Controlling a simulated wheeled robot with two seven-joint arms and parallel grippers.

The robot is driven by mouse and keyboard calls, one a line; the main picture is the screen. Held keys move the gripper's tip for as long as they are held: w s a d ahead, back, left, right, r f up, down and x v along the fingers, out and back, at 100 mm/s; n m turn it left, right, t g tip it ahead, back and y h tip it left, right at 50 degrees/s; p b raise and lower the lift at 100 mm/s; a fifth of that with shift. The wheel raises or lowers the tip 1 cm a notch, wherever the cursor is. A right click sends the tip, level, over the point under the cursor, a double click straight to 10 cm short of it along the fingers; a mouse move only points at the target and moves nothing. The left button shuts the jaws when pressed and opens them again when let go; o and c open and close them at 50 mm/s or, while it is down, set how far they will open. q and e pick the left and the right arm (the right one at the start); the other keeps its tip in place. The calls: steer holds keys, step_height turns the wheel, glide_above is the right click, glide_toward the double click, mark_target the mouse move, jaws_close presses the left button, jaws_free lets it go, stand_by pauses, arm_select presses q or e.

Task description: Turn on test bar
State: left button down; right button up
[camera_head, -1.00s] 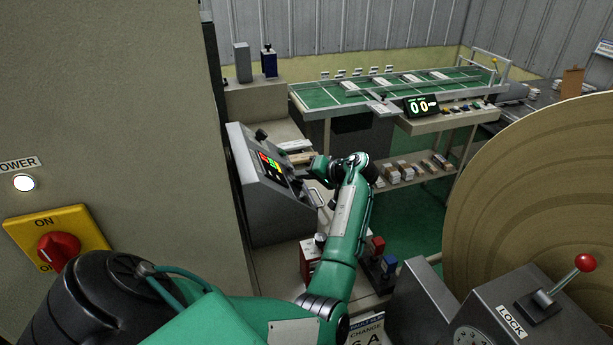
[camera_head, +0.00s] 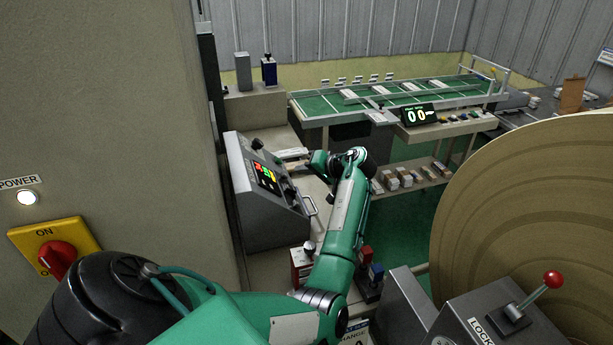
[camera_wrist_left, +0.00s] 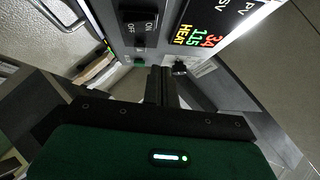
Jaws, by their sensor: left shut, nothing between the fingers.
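A grey control box (camera_head: 262,205) with a sloped face stands left of centre in the head view. Its lit display (camera_wrist_left: 203,27) shows red, green and yellow figures and the word HEAT in the left wrist view. Beside the display is a black rocker switch (camera_wrist_left: 139,28) marked ON. No label naming a test bar is legible. My right gripper is not in view.
A cabinet at left carries a red rotary switch (camera_head: 57,258) on a yellow plate and a lit POWER lamp (camera_head: 27,198). A large tan roll (camera_head: 520,210) and a red-knobbed lever (camera_head: 553,279) stand right. A green conveyor table (camera_head: 440,90) lies behind.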

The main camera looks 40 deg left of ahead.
arm_select(q)
steer(key=s+r+b+v, duration=0.1)
steer(key=b+v, duration=0.2)
steer(key=v, duration=0.6)
steer(key=shift+r, duration=0.35)
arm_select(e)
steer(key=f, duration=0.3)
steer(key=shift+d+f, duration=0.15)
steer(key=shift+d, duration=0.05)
arm_select(q)
steer(key=shift+s+d, duration=0.1)
steer(key=shift+d, duration=0.05)
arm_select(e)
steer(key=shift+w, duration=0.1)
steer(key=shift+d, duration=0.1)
